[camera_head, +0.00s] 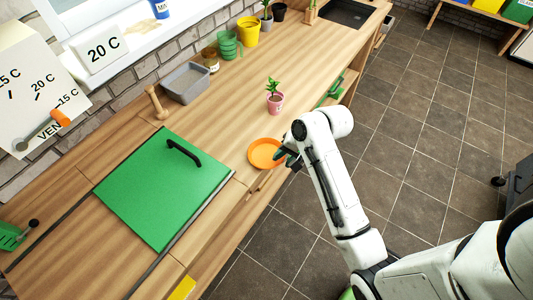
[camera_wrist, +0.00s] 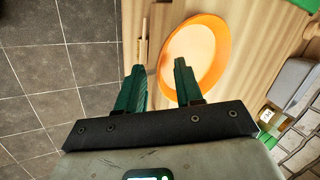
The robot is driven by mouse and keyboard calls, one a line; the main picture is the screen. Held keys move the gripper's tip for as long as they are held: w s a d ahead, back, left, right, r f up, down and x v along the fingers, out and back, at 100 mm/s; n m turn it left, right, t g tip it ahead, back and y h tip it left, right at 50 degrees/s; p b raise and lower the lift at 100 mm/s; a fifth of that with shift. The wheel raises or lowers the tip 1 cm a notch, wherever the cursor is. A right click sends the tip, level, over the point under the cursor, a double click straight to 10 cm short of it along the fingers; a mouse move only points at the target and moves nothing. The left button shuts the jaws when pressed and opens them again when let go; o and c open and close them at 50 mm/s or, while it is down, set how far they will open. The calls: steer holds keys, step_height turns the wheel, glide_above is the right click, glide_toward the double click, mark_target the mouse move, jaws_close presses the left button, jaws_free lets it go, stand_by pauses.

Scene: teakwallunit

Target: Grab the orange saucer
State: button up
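The orange saucer (camera_head: 265,153) lies on the wooden counter, near its front edge and to the right of the green lid. In the wrist view the saucer (camera_wrist: 196,52) is a round dish with a darker orange rim, beyond and to the right of my fingertips. My gripper (camera_head: 287,155) is at the saucer's right side in the head view, where the fingers are small and partly hidden by my wrist. I cannot tell whether a finger touches the rim.
A pink potted plant (camera_head: 275,102) stands behind the saucer. The green lid (camera_head: 165,187) with a black handle lies to the left. A grey tray (camera_head: 187,83) sits by the wall. The counter around the saucer is mostly clear; the tiled floor (camera_head: 400,130) lies beyond its edge.

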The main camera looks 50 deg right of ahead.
jaws_close()
stand_by(0.3)
stand_by(0.3)
steer(key=shift+r, duration=0.15)
